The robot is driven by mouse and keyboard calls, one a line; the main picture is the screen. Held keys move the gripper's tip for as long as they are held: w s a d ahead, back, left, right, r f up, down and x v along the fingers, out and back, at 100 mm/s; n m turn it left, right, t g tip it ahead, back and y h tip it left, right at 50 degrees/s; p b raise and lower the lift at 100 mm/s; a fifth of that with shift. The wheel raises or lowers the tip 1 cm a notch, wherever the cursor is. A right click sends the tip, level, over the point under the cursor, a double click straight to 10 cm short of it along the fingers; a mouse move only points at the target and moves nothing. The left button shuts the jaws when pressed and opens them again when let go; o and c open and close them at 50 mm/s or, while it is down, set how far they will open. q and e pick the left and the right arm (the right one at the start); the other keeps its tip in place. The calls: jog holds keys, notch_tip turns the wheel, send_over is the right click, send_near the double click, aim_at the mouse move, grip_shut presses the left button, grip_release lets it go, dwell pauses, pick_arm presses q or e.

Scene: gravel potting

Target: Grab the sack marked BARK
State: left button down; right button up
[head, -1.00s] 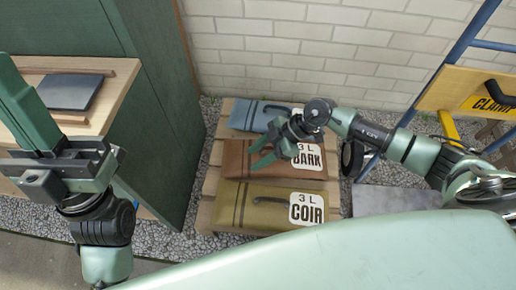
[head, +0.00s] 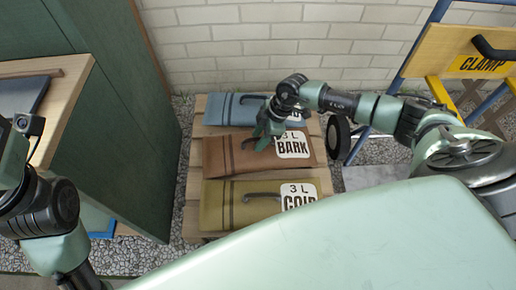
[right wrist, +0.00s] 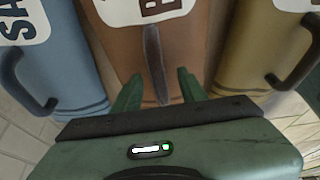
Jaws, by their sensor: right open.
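The brown sack marked BARK (head: 225,155) lies in the middle of three sacks on a slatted wooden platform (head: 192,190). Its white label is at its right end. My right gripper (head: 268,132) is over the sack, just left of the label, and partly covers it. In the right wrist view the right gripper (right wrist: 158,92) is open, its two green fingers pointing at the brown sack (right wrist: 118,50). The sack's dark handle (right wrist: 155,62) shows between the fingers. My left gripper (head: 12,160) is at the left picture edge; its fingertips are out of frame.
A blue sack (head: 225,108) lies behind the brown one, and a khaki COIR sack (head: 255,210) in front. A green cabinet wall (head: 120,110) stands left. A blue-framed cart with a yellow CLAMP panel (head: 440,58) stands right. A brick wall (head: 280,50) closes the back.

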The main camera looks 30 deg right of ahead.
jog(key=shift+w+a+f, duration=0.1)
jog(key=shift+f, duration=0.3)
grip_shut()
dwell(1.1)
jog(key=shift+r, duration=0.15)
